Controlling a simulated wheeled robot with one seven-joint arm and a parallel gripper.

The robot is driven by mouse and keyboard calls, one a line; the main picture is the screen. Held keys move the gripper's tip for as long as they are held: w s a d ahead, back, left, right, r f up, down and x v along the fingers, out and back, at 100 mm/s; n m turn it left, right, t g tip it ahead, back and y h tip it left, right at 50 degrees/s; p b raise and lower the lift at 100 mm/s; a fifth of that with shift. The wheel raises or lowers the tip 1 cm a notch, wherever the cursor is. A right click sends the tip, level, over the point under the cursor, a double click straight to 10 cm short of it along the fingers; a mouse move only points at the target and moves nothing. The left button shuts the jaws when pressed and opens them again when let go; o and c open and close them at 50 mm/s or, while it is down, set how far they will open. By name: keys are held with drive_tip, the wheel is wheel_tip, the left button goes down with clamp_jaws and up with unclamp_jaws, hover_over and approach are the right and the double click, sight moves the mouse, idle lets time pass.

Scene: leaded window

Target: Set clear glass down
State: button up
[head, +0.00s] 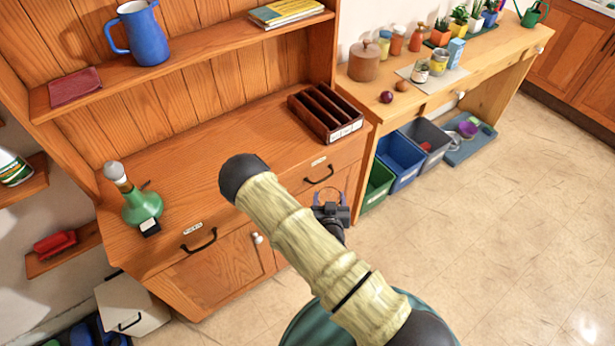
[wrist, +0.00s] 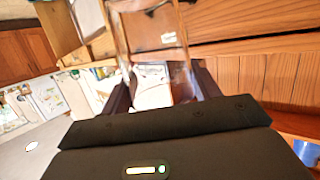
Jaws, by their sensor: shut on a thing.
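The clear glass (wrist: 150,45) is between the two fingers of my gripper (wrist: 162,84) in the wrist view. It is see-through, with its edges showing as bright and brownish lines, and its far end runs out of the top of the picture. My gripper is shut on it. In the head view my gripper (head: 331,208) is partly hidden behind my arm, in front of the wooden cabinet (head: 218,268). A faint bluish outline shows there, too small to make out well. I cannot tell whether the glass touches any surface.
The cabinet top holds a green bottle (head: 142,207) at left and a dark slotted tray (head: 325,113) at right. Its middle is largely clear. A blue jug (head: 143,33) stands on the shelf above. A side table (head: 440,92) with jars and plants stands right, bins (head: 400,158) below.

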drive_tip(key=s+d+f+y, duration=0.1)
drive_tip(key=s+d+f, duration=0.3)
drive_tip(key=d+f, duration=0.1)
drive_tip(key=shift+d+f+n, duration=0.25)
drive_tip(key=shift+n, duration=0.15)
drive_tip(key=shift+w+d, duration=0.1)
drive_tip(key=shift+d, duration=0.1)
